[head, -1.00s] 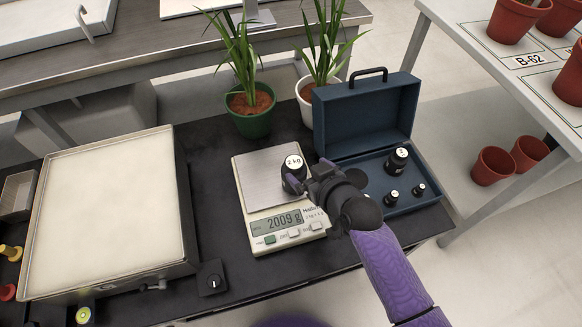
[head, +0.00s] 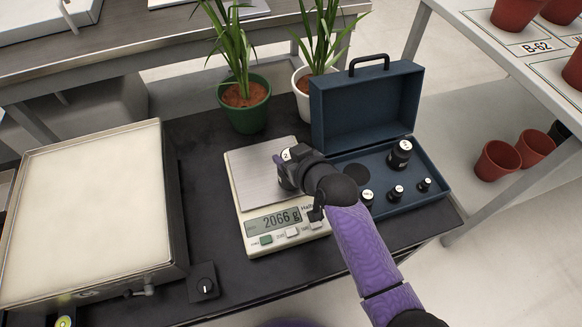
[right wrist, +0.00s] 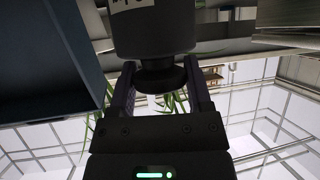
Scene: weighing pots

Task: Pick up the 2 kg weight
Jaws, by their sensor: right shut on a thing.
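The black 2 kg weight (head: 287,155) with a white label stands on the metal pan of the scale (head: 245,180), mostly hidden behind my right gripper (head: 290,172). The scale's display reads 2066 g. In the right wrist view the dark weight (right wrist: 153,30) fills the top centre, and its narrower neck sits between the two fingers of my right gripper (right wrist: 160,90). The gripper is shut on it. I cannot see a gap between the weight and the pan. My left gripper is not in view.
An open blue case (head: 365,105) with several black weights (head: 400,153) stands right of the scale. A green pot (head: 244,105) and a white pot (head: 303,95) with plants stand behind. A large tray (head: 90,215) is at left. Dark bench top is free between tray and scale.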

